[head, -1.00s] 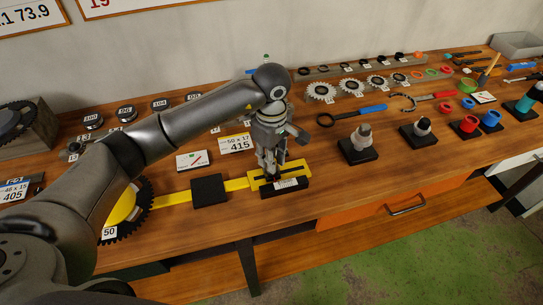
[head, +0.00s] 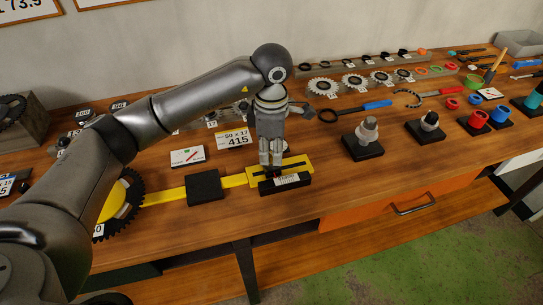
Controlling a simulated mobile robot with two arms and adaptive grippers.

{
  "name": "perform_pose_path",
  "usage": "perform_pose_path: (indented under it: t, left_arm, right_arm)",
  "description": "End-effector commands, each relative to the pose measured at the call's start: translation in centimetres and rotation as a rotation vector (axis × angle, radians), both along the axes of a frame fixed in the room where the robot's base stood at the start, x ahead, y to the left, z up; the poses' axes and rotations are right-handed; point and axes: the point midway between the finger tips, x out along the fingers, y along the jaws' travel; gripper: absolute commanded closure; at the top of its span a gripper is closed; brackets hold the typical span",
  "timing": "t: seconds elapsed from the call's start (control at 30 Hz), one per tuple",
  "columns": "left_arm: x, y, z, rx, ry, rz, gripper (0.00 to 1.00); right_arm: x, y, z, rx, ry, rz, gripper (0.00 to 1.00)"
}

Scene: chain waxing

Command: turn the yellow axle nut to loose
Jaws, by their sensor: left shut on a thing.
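My left gripper (head: 271,171) points straight down over the yellow slotted plate (head: 304,162) at the right end of the yellow bar. Its fingertips are shut at the slot, on what I take to be the yellow axle nut. The fingers cover the nut, so its shape and how far it is turned are hidden. A small dark red patch shows at the fingertips. A black block with a white scale label (head: 287,181) sits at the plate's front side. My right gripper is not in view.
A black block (head: 204,187) sits on the yellow bar (head: 172,195), left of the gripper. A toothed chainring (head: 131,212) lies further left, partly behind my arm. A 415 card (head: 234,139) stands behind. Two black stands (head: 363,148) (head: 425,133) are at right, with bare wood between.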

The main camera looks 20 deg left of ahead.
Motion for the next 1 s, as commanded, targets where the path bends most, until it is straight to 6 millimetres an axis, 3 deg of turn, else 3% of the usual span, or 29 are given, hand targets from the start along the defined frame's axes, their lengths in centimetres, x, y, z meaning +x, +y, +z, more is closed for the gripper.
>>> perform_pose_path:
  t: [0.4, 1.0]
  left_arm:
    - [0.1, 0.0, 0.0, 0.001, -0.003, 0.259, 1.00]
    - [0.1, 0.0, 0.1, 0.000, -0.003, 0.326, 1.00]
  right_arm:
    - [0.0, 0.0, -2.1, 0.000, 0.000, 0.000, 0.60]
    - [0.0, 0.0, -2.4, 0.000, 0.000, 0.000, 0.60]
